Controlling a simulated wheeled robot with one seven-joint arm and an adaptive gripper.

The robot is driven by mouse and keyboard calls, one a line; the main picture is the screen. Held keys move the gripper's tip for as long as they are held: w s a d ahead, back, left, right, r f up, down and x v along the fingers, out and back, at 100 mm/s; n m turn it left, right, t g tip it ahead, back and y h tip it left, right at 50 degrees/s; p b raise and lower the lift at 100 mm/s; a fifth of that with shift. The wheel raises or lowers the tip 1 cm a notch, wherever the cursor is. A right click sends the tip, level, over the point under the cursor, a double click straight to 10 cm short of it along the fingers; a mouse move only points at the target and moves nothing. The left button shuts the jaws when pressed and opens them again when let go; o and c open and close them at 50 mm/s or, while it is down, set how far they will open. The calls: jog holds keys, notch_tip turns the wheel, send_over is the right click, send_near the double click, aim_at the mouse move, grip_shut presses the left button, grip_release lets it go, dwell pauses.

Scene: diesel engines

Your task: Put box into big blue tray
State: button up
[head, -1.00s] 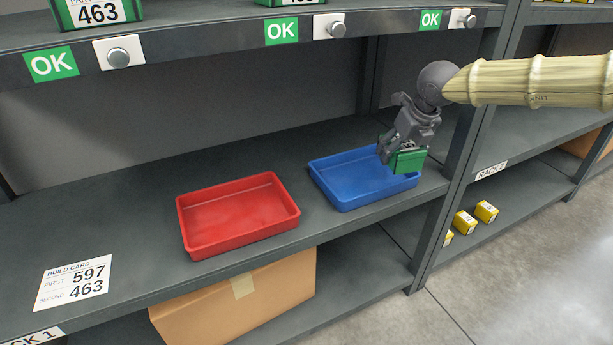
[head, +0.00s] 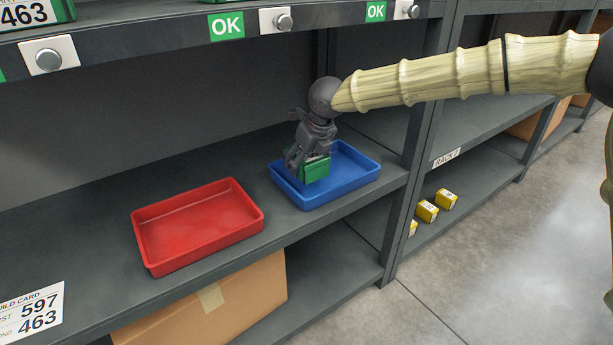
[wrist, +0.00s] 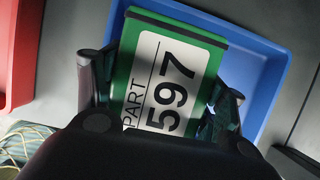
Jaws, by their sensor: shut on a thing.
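My gripper (head: 309,170) is shut on a green box (head: 317,171) and holds it over the big blue tray (head: 350,180), which stands on the grey shelf. In the wrist view the green box (wrist: 205,58) shows a white label reading "PART 597" between my two fingers (wrist: 163,95). The blue tray (wrist: 265,60) lies behind and below it there. I cannot tell whether the box touches the tray floor. The box hides part of the tray's inside.
An empty red tray (head: 165,240) stands left of the blue tray. A build card (head: 35,318) reads 597 and 463. An upright post (head: 415,160) stands right of the blue tray. A cardboard box (head: 245,295) sits on the shelf below. Small yellow boxes (head: 428,211) sit on the rack at right.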

notch_tip(320, 180, down, 4)
jog(key=shift+f+b, duration=0.1)
jog(key=shift+b, duration=0.6)
jog(key=o, duration=1.1)
jog(key=shift+f, duration=0.1)
jog(key=p+v, duration=0.3)
jog(key=v, duration=0.9)
jog(key=shift+p, duration=0.35)
